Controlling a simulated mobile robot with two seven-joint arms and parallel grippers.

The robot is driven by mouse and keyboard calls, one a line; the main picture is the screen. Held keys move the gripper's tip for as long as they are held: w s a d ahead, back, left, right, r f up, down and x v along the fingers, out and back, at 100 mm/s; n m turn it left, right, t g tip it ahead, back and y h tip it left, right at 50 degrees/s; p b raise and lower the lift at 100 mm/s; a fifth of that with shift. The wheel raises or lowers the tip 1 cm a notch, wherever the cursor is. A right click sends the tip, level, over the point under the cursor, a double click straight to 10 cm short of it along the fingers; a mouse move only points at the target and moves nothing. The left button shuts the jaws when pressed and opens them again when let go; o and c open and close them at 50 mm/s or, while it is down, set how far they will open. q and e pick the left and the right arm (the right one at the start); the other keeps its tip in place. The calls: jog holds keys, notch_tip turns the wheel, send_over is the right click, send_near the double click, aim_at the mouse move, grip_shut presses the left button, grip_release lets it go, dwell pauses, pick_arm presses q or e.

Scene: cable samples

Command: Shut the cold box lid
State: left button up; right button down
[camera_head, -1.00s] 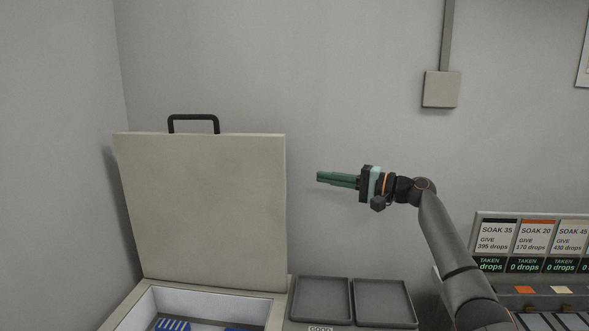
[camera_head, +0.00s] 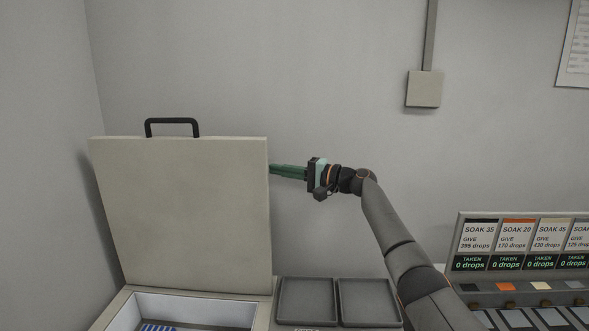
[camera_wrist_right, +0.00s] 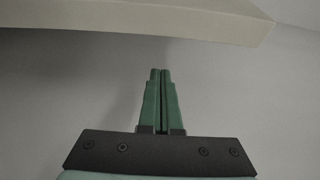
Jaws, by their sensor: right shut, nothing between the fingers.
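The cold box lid (camera_head: 185,215) stands upright and open, with a black handle (camera_head: 172,122) on its top edge. The cold box (camera_head: 200,308) below it is open, with something blue and white inside at the bottom edge of the head view. My right gripper (camera_head: 272,169) has shut green fingers with nothing between them. Its tips are at the lid's right edge, near the top; the lid may hide their very ends, and I cannot tell if they touch. In the right wrist view the fingers (camera_wrist_right: 160,72) point toward the lid's edge (camera_wrist_right: 150,25). My left gripper is not in view.
Two dark grey trays (camera_head: 306,281) lie right of the cold box. A dispenser panel with SOAK labels (camera_head: 519,237) stands at the far right. A wall box (camera_head: 424,89) with conduit is on the back wall. The air between lid and panel holds only my arm.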

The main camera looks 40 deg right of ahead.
jog(key=shift+s+a+p, duration=0.2)
jog(key=shift+s+a, duration=0.25)
jog(key=shift+a, duration=0.4)
jog(key=shift+s+a+p, duration=0.15)
jog(key=shift+s+a, duration=0.3)
jog(key=shift+a, duration=0.35)
jog(key=shift+f, duration=0.1)
